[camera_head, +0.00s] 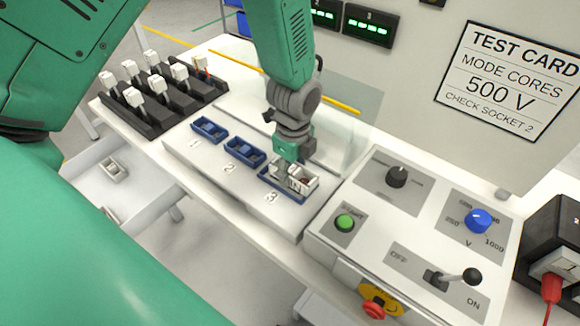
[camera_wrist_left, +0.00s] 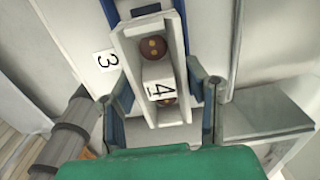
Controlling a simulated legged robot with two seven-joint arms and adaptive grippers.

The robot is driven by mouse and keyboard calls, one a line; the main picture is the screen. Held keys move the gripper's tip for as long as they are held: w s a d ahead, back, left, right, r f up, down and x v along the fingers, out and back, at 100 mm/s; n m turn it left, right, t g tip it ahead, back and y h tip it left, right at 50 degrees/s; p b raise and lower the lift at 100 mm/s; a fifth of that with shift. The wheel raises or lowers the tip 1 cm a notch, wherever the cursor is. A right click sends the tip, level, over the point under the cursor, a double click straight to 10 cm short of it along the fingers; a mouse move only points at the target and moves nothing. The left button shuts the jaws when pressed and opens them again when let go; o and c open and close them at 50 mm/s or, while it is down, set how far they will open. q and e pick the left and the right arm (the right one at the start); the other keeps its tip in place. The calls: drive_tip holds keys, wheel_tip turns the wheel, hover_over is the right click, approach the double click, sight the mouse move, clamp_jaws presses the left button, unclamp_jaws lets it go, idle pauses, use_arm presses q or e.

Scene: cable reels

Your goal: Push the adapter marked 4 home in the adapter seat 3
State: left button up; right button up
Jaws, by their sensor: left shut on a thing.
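The adapter marked 4 (camera_wrist_left: 158,91) is a pale grey block with round brown contacts and a "4" label. It sits between the fingers of my left gripper (camera_wrist_left: 158,100), which is shut on it. In the head view the adapter (camera_head: 303,180) is at the blue adapter seat 3 (camera_head: 279,188), beside the printed 3. The seat's blue walls (camera_wrist_left: 184,45) show along the adapter in the wrist view. How deep it sits cannot be told. My left gripper (camera_head: 291,165) comes down from above and partly hides it. My right gripper is out of view.
A black rack (camera_head: 160,106) of white-topped pieces stands at the left. A control panel (camera_head: 410,225) with knobs, a green button and a lever is to the right. A clear screen (camera_head: 350,115) stands behind.

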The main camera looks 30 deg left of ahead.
use_arm(q)
drive_tip(key=shift+d+f, duration=0.25)
drive_tip(key=shift+a+f, duration=0.2)
drive_tip(key=shift+f, duration=0.1)
drive_tip(key=shift+a+f+b, duration=0.15)
drive_tip(key=shift+a+b, duration=0.05)
drive_tip(key=shift+b, duration=0.15)
drive_tip(key=shift+c, duration=0.6)
drive_tip(key=o, duration=1.2)
drive_tip(key=shift+a, duration=0.2)
drive_tip(key=shift+o, duration=1.3)
drive_tip(key=shift+a+f, duration=0.1)
drive_tip(key=shift+a, duration=0.05)
drive_tip(key=shift+d, duration=0.25)
drive_tip(key=shift+d+r, duration=0.15)
drive_tip(key=shift+r, duration=0.1)
drive_tip(key=r, duration=0.7)
drive_tip(key=a+r, duration=0.1)
drive_tip(key=r, duration=0.3)
wheel_tip(320, 180, up, 6)
drive_tip(key=p, duration=0.6)
hover_over(291, 168)
drive_tip(key=shift+a+r+p, duration=0.2)
drive_tip(key=shift+r+p, duration=0.4)
drive_tip(key=shift+r, duration=2.05)
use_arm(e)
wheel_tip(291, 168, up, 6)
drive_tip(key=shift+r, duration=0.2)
